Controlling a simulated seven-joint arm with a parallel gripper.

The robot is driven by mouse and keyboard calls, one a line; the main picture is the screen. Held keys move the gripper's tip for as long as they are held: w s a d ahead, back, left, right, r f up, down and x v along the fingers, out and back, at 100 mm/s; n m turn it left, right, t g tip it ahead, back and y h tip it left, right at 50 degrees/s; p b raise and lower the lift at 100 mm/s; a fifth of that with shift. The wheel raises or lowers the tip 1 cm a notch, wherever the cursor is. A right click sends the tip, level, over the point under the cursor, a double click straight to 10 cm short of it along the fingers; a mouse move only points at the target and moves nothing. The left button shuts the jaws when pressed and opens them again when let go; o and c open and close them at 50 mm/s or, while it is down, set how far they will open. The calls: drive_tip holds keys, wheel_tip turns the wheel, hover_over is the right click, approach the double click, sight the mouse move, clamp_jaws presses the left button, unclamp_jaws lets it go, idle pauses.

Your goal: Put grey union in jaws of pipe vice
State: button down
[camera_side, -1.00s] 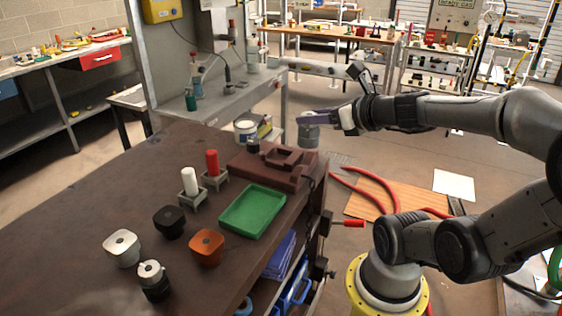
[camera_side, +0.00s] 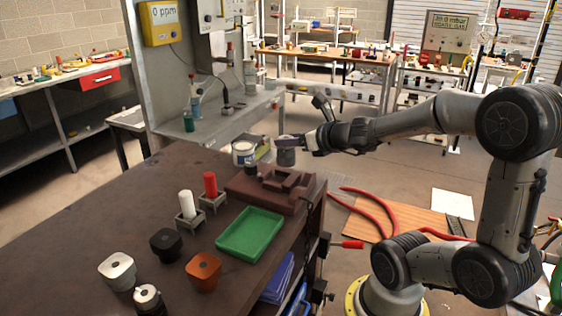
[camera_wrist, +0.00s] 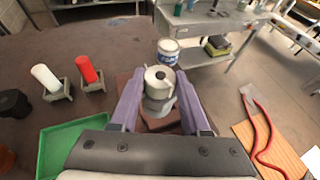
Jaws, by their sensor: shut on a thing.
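The grey union (camera_side: 286,157) is between the purple fingers of my gripper (camera_side: 288,142), upright and above the far right part of the pipe vice. In the wrist view the union (camera_wrist: 159,82) shows its pale round top and collar, with a purple finger of my gripper (camera_wrist: 160,95) on each side. The pipe vice (camera_side: 250,189) is a dark red-brown block with a raised jaw part, on the bench's right edge. In the wrist view the vice (camera_wrist: 122,84) is partly hidden behind the union and fingers. The union seems clear of the vice; the exact gap cannot be told.
A green tray (camera_side: 250,234) lies in front of the vice. White (camera_side: 186,204) and red (camera_side: 210,184) cylinders stand in grey holders to its left. Black (camera_side: 166,244), silver (camera_side: 117,270) and orange (camera_side: 203,271) pieces stand near the front. A white tin (camera_side: 243,152) is behind the vice.

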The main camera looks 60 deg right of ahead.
sight(281, 150)
drive_tip(key=w+f, duration=0.1)
drive_tip(key=w+d+f, duration=0.1)
drive_tip(key=f, duration=0.1)
drive_tip(key=w+d+f, duration=0.1)
drive_tip(key=f, duration=0.1)
drive_tip(key=shift+w+d, duration=0.1)
drive_tip(key=shift+w, duration=0.3)
drive_tip(key=shift+f, duration=1.45)
drive_tip(key=shift+f, duration=0.15)
drive_tip(key=shift+c, duration=1.9)
unclamp_jaws()
drive_tip(key=shift+f, duration=0.2)
